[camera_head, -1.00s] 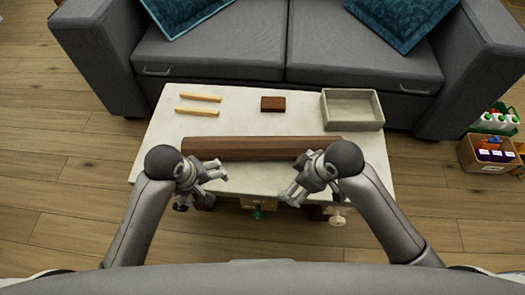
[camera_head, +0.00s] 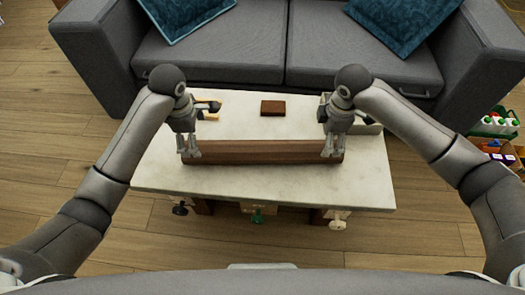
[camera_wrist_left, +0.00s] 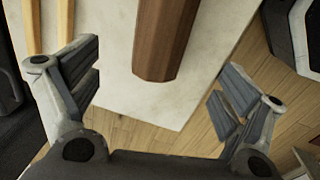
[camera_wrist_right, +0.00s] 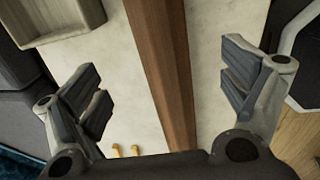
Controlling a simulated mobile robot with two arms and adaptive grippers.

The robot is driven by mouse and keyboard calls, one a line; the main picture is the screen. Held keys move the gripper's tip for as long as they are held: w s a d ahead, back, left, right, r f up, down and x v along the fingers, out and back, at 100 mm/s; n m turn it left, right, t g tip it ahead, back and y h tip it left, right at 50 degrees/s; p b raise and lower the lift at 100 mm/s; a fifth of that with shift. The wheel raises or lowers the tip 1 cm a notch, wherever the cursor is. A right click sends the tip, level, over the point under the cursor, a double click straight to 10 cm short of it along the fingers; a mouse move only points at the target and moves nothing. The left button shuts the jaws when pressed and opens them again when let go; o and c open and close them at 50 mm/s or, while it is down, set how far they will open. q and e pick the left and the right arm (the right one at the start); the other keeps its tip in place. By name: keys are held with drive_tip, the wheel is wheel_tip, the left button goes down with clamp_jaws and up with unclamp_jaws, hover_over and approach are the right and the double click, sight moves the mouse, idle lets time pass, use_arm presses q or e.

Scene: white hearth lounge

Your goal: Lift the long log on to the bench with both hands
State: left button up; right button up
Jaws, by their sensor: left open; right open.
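The long brown log (camera_head: 262,153) lies lengthwise across the pale stone-topped bench (camera_head: 260,181). My left gripper (camera_head: 189,158) is at the log's left end, pointing down. In the left wrist view the log (camera_wrist_left: 163,40) ends between the open fingers (camera_wrist_left: 165,90), with space on both sides. My right gripper (camera_head: 332,155) is over the log's right end, pointing down. In the right wrist view the log (camera_wrist_right: 160,65) runs between the open fingers (camera_wrist_right: 160,95), apart from both. Neither gripper visibly touches the log.
A small brown block (camera_head: 273,108) lies behind the log. A grey tray (camera_head: 371,127) stands at the back right, partly hidden by my right arm. Yellow sticks (camera_head: 208,117) lie at the back left. A grey sofa (camera_head: 290,45) stands behind. The bench's front strip is clear.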

sight(200, 147)
use_arm(q)
drive_tip(key=f, duration=0.3)
drive_tip(key=w+f, duration=0.1)
drive_tip(key=f, duration=0.6)
drive_tip(key=shift+w+f, duration=0.15)
drive_tip(key=shift+f, duration=0.25)
use_arm(e)
drive_tip(key=f, duration=0.3)
drive_tip(key=w+f, duration=0.1)
drive_tip(key=f, duration=0.6)
drive_tip(key=shift+w+f, duration=0.15)
drive_tip(key=shift+f, duration=0.25)
use_arm(q)
clamp_jaws()
use_arm(e)
clamp_jaws()
use_arm(q)
drive_tip(key=shift+w+r, duration=0.15)
drive_tip(key=shift+r, duration=0.05)
use_arm(e)
drive_tip(key=shift+w+r, duration=0.15)
drive_tip(key=shift+r, duration=0.05)
